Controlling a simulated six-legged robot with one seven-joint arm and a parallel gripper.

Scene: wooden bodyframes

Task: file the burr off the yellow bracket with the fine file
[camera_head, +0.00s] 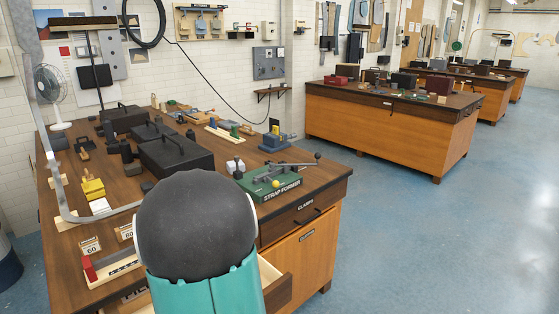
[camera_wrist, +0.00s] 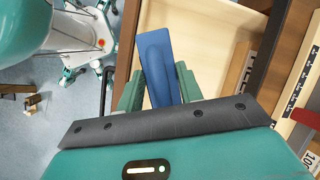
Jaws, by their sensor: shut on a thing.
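In the wrist view my gripper (camera_wrist: 159,84) is shut on a blue tool (camera_wrist: 153,45) with a rounded ridge along its flat body. I cannot tell whether it is the fine file. It is over or beside an open, pale wooden drawer (camera_wrist: 212,50). In the head view my arm hides the gripper and the tool. A yellow piece (camera_head: 93,188) on the left of the bench may be the yellow bracket; no burr can be made out on it.
The wooden workbench (camera_head: 335,176) carries black toolboxes (camera_head: 180,155), a green strap former (camera_head: 272,187) with a lever, and a blue vise (camera_head: 276,141). A drawer (camera_head: 275,284) stands open at its front. Blue floor (camera_head: 420,230) is clear on the right.

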